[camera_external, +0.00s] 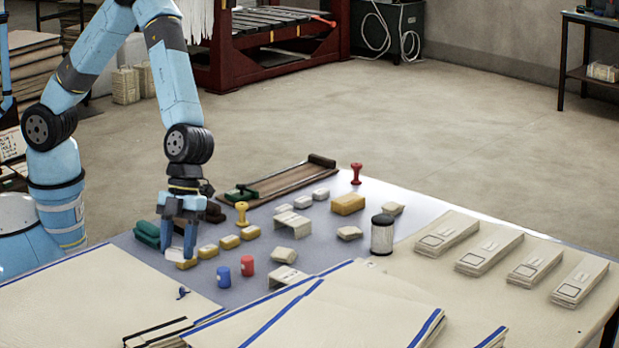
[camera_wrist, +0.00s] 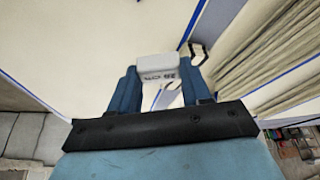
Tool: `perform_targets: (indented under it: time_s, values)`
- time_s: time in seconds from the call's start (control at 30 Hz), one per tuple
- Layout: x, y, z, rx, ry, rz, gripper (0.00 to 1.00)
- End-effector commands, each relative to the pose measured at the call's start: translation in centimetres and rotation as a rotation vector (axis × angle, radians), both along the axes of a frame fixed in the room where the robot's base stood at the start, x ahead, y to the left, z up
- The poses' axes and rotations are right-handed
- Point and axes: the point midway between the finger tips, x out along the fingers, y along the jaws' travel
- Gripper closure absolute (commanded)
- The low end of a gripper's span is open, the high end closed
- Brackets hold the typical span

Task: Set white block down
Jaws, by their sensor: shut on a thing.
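My gripper (camera_external: 179,246) points down over the left part of the grey-blue mat (camera_external: 233,285) on the table. It is shut on a white block (camera_external: 175,254), which shows low between the fingers. In the wrist view the white block (camera_wrist: 156,64), with dark markings on its face, sits between the two blue fingertips of my gripper (camera_wrist: 157,76). I cannot tell whether the block's underside touches the mat.
Yellow blocks (camera_external: 229,242) stand close right of my gripper, with blue (camera_external: 223,276) and red (camera_external: 247,266) cylinders in front. A dark green item (camera_external: 146,234) lies left. Blue-edged cream cloths (camera_external: 100,295) cover the front. Folded cloth stacks (camera_external: 487,252) lie right.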

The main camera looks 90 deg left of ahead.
Motion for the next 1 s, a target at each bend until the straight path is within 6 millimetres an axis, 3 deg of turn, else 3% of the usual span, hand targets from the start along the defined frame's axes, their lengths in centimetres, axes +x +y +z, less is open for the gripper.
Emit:
perform_targets:
  time_s: [0.23, 0.5, 0.83, 1.0]
  values:
    - [3.8, -3.3, -2.3, 0.000, 0.001, 0.000, 0.81]
    - [6.2, -5.2, -6.3, 0.001, 0.002, 0.001, 0.81]
    - [7.3, -6.2, -8.0, 0.000, 0.001, 0.001, 0.81]
    - [7.4, -6.1, -10.3, 0.001, 0.003, 0.002, 0.81]
